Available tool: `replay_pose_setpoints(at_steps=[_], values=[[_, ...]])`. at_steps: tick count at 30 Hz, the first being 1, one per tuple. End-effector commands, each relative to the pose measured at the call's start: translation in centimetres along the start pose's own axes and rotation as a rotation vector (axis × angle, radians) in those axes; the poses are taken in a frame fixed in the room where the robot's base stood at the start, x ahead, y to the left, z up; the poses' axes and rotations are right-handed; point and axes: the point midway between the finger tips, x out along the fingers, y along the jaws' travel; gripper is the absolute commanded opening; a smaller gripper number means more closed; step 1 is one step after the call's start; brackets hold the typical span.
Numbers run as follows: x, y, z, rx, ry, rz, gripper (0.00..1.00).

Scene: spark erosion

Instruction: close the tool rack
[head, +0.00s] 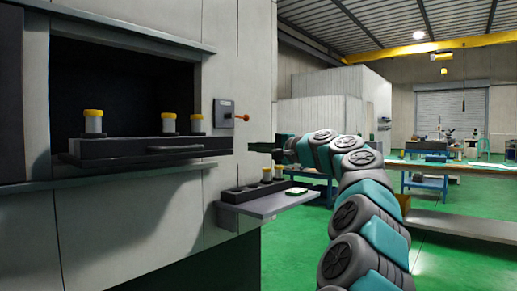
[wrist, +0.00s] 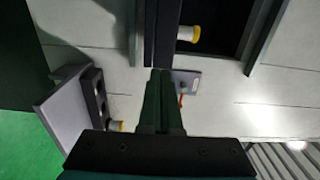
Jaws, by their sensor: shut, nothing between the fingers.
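The tool rack (head: 150,150) is a dark drawer with a front handle (head: 176,149). It stands out from the dark opening in the grey machine in the head view, and several yellow-capped tools stand on it. Its dark edge (wrist: 162,35) also shows in the wrist view, beside one yellow-capped tool (wrist: 188,34). My gripper (head: 250,148) is to the right of the rack's right end in the head view. In the wrist view its fingers (wrist: 163,75) are together and empty, with the tips close to the rack's edge; I cannot tell whether they touch.
A switch box with an orange lever (head: 226,114) is on the machine wall, right of the opening. Below my gripper, a grey shelf (head: 265,205) holds a dark block (head: 240,192) with yellow-capped tools. Green floor and a blue workbench (head: 425,182) lie to the right.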

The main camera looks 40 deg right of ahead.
Motion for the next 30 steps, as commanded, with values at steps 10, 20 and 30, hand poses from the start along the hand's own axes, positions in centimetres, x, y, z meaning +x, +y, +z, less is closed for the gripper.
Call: replay_pose_setpoints(at_steps=[10,20,30], values=[[6.1,0.1,-0.1,-0.001,0.001,0.003,0.0],[9.4,0.1,0.0,0.0,-0.001,0.003,0.0],[9.9,0.0,0.1,0.0,-0.001,0.0,0.0]])
